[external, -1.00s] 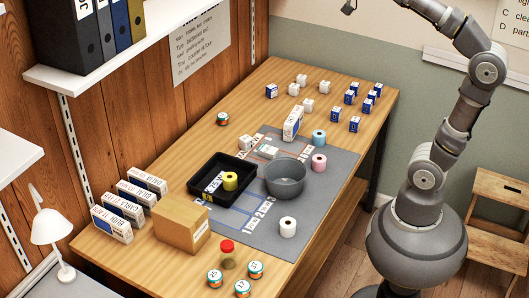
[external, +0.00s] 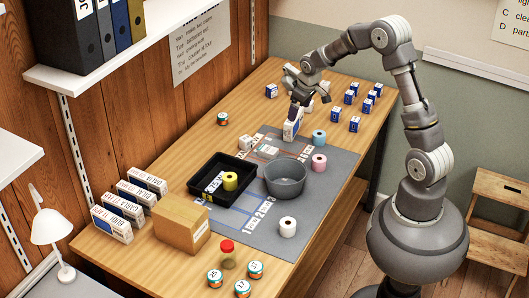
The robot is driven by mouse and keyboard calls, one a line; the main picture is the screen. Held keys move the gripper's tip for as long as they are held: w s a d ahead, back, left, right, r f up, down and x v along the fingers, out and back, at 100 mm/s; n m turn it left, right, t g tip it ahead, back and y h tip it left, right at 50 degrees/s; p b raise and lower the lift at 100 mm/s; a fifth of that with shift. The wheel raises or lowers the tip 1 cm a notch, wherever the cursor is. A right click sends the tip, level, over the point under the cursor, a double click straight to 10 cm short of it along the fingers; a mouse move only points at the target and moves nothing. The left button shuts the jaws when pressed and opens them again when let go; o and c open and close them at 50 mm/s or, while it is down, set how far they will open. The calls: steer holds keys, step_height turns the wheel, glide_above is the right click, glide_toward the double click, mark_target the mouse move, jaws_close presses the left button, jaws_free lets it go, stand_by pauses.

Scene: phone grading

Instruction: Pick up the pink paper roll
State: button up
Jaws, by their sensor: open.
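The pink paper roll (external: 319,163) stands upright on the grey mat (external: 330,190), just right of the grey round bowl (external: 285,178). A blue roll (external: 319,138) stands behind it. My gripper (external: 298,98) is open, up and to the left of the pink roll in the picture, over the back of the table. It is close to a white and blue box (external: 292,124), and its fingers partly overlap the box's top in view. I cannot tell whether they touch it. The pink roll is in full view.
A black tray (external: 194,187) holding a yellow roll (external: 230,181) lies left of the bowl. A white roll (external: 288,227) stands at the mat's front. Several small blue boxes (external: 355,124) stand at the back right. A cardboard box (external: 181,226) and several cans (external: 241,288) are in front.

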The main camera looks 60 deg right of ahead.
mark_target(320, 158)
steer(key=s+f+g, duration=0.1)
steer(key=s+f, duration=0.1)
steer(key=f, duration=0.2)
steer(key=s+d+f+g+y, duration=0.1)
steer(key=s+f, duration=0.2)
steer(key=f, duration=0.1)
steer(key=s+f, duration=0.3)
steer(key=f, duration=0.1)
steer(key=shift+d+f+g, duration=0.25)
steer(key=shift+f+g, duration=0.1)
steer(key=shift+g, duration=0.05)
step_height(320, 158, down, 3)
steer(key=shift+s+f+b, duration=0.15)
steer(key=shift+b, duration=0.35)
step_height(320, 158, down, 5)
steer(key=shift+r+b, duration=0.1)
steer(key=shift+b, duration=1)
steer(key=shift+r, duration=0.1)
steer(key=shift+c, duration=0.5)
steer(key=c, duration=1)
